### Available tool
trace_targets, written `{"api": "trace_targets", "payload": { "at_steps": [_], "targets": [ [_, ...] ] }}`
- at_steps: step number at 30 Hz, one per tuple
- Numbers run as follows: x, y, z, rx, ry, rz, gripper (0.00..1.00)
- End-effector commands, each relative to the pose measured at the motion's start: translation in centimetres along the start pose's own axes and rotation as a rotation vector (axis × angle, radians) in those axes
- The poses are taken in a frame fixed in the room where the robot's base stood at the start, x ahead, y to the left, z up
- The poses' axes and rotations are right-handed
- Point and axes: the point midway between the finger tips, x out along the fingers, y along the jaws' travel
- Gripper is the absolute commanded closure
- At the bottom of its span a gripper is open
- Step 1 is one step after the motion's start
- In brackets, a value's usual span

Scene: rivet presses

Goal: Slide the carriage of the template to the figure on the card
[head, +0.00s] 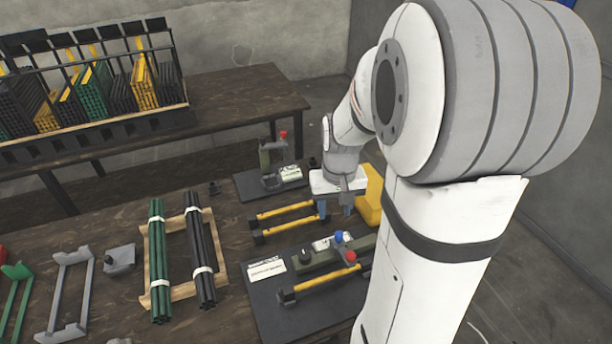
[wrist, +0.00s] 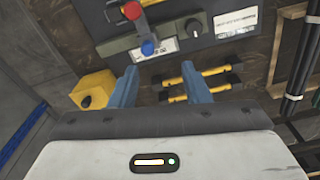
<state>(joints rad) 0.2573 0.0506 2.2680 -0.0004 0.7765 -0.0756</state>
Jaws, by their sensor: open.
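The template looks to be the olive-green bar (head: 318,257) on a dark board, with a black knob (head: 305,256), a blue knob (head: 339,237) and a red knob (head: 350,256). The blue and red knobs sit on a grey part that looks like the carriage (wrist: 141,28). A white card (head: 265,270) lies on the board left of the bar; its print is too small to read. A small white label (head: 322,244) is by the blue knob. My gripper (head: 335,206) is open and empty, behind the bar. In the wrist view its blue fingers (wrist: 160,84) are apart from the bar.
Yellow rods (head: 285,212) in black holders lie close to my gripper. A yellow box (head: 369,195) stands to its right. A press with a red knob (head: 272,158) is behind. Green tubes (head: 158,260) and black tubes (head: 200,255) lie left on a wooden frame.

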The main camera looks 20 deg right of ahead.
Motion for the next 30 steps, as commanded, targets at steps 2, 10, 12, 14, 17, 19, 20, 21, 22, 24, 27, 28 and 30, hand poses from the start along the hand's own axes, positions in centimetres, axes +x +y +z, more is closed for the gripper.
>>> {"api": "trace_targets", "payload": {
  "at_steps": [2, 10, 12, 14, 17, 19, 20, 21, 22, 24, 27, 28, 30],
  "targets": [
    [1.5, 1.0, -0.8, 0.020, -0.024, -0.001, 0.57],
    [3.8, 2.5, -1.8, 0.044, -0.049, -0.003, 0.57],
    [4.5, 2.5, -1.8, 0.044, -0.051, -0.003, 0.57],
    [5.4, 2.5, -1.7, 0.044, -0.052, -0.003, 0.57],
    [7.1, 2.5, -1.6, 0.044, -0.052, -0.003, 0.57],
    [8.2, 2.4, -1.6, 0.044, -0.052, -0.003, 0.57],
    [8.7, 2.4, -1.5, 0.044, -0.052, -0.003, 0.57],
    [9.2, 2.4, -1.5, 0.044, -0.051, -0.003, 0.57],
    [9.6, 2.4, -1.5, 0.044, -0.051, -0.003, 0.57],
    [10.3, 2.4, -1.5, 0.044, -0.050, -0.003, 0.57],
    [10.9, 2.5, -1.5, 0.044, -0.048, -0.003, 0.57],
    [11.0, 2.5, -1.5, 0.044, -0.048, -0.003, 0.57],
    [11.1, 2.5, -1.5, 0.044, -0.048, -0.003, 0.57]
  ]
}}
